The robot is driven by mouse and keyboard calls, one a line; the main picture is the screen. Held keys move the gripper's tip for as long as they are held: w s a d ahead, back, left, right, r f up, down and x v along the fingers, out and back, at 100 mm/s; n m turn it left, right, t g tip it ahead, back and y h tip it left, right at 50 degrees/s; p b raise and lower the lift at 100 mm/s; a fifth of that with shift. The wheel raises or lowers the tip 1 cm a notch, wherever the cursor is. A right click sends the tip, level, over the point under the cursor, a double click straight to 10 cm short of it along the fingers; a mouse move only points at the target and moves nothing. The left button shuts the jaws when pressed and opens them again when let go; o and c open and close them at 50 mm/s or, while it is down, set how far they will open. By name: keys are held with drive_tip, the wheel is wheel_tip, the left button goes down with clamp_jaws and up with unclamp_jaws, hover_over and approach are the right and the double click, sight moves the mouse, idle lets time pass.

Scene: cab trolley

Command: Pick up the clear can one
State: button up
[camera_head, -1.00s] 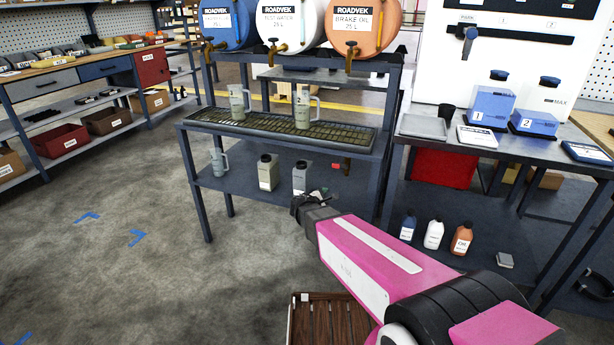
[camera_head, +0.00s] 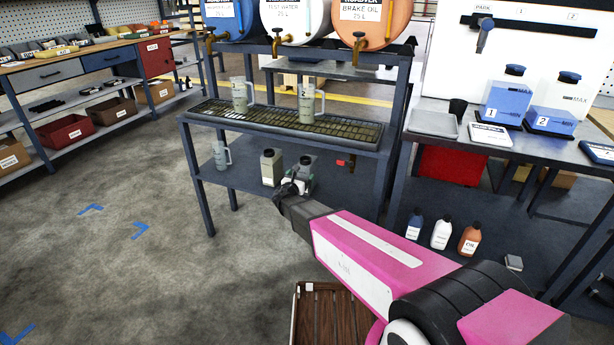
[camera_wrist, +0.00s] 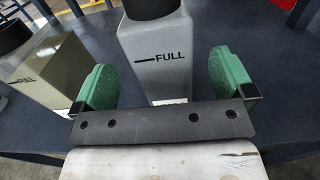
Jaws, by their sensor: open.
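Two square cans with dark caps stand on the lower shelf of the rack. The right one is a pale grey can (camera_head: 306,163), and it shows in the wrist view (camera_wrist: 155,55) with a "FULL" line. The left one is a more yellowish can (camera_head: 268,168), also marked "FULL" in the wrist view (camera_wrist: 50,70). I cannot read which is can one. My gripper (camera_head: 297,184) is open in front of the grey can. In the wrist view its green-padded fingers (camera_wrist: 165,80) stand on either side of that can, with gaps showing. My gripper hides part of the grey can in the head view.
A jug (camera_head: 221,154) stands left on the same shelf (camera_head: 235,180). The drip tray (camera_head: 345,132) above holds two jugs. A red-handled valve (camera_head: 346,163) hangs right of the cans. Several bottles (camera_head: 441,234) stand lower right. A wooden crate (camera_head: 300,290) lies below my arm.

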drive_tip(key=x, duration=0.5)
drive_tip(key=shift+w+r, duration=0.1)
drive_tip(key=shift+r, duration=0.1)
drive_tip(key=c, duration=1.4)
drive_tip(key=shift+r, duration=0.15)
